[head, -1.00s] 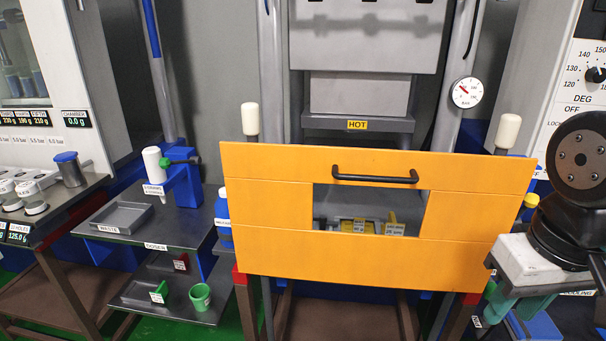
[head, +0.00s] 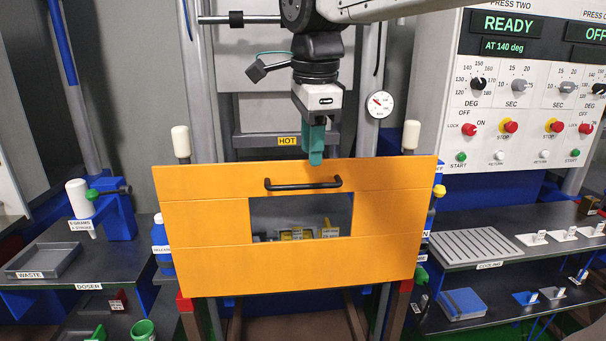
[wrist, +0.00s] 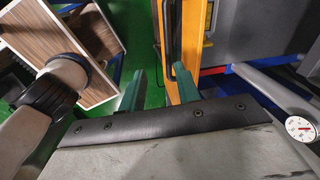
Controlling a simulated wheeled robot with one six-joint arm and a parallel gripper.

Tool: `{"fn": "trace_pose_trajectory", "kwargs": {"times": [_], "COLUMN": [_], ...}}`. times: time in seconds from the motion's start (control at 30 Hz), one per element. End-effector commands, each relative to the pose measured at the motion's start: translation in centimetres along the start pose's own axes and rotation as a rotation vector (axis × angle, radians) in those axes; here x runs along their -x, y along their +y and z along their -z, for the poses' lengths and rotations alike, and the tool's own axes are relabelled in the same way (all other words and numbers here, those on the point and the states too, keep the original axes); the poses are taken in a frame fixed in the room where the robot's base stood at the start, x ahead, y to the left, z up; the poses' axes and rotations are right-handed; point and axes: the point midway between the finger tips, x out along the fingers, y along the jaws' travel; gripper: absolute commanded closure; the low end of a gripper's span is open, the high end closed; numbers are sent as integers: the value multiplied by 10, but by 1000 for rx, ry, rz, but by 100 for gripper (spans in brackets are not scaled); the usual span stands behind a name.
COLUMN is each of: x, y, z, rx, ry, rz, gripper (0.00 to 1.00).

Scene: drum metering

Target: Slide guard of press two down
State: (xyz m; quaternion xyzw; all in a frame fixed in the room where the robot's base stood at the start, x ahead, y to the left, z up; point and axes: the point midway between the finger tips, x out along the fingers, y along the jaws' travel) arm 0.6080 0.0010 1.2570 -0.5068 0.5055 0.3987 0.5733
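The guard (head: 200,217) is a wide orange panel with a window, standing across the front of the press; it also shows edge-on in the wrist view (wrist: 187,40). Its black bar handle (head: 303,184) runs along the upper middle, above the window. My gripper (head: 316,158) points down at the guard's top edge, just above and slightly right of the handle's middle. In the wrist view my gripper (wrist: 157,75) has its two green fingers apart with nothing between the tips. The handle (wrist: 167,35) shows beyond them, beside the guard. I cannot tell whether a finger touches the guard.
White-capped posts (head: 181,142) rise behind the guard's ends. A HOT label (head: 287,141) marks the press behind. The control panel (head: 545,90) at right reads PRESS TWO, READY, AT 140 deg. A waste tray (head: 42,262) stands left; a ribbed cooling rack (head: 478,246) stands right.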

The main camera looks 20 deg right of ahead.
Motion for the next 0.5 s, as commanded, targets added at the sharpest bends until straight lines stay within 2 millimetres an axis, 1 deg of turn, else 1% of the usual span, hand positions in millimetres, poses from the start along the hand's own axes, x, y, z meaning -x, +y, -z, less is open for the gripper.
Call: {"fn": "trace_pose_trajectory", "kwargs": {"times": [0.03,0.1,0.17,0.23,0.37,0.5], "x": [3,5,4,-1,-20,-44], "y": [-7,-12,-15,-16,-15,-16], "z": [-4,-6,-8,-8,-8,-8], "rx": [-52,-109,-136,-151,-152,-151], "ry": [1,3,3,3,4,4], "rz": [2,3,5,5,3,3], "gripper": [67,67,67,67,67,67]}}
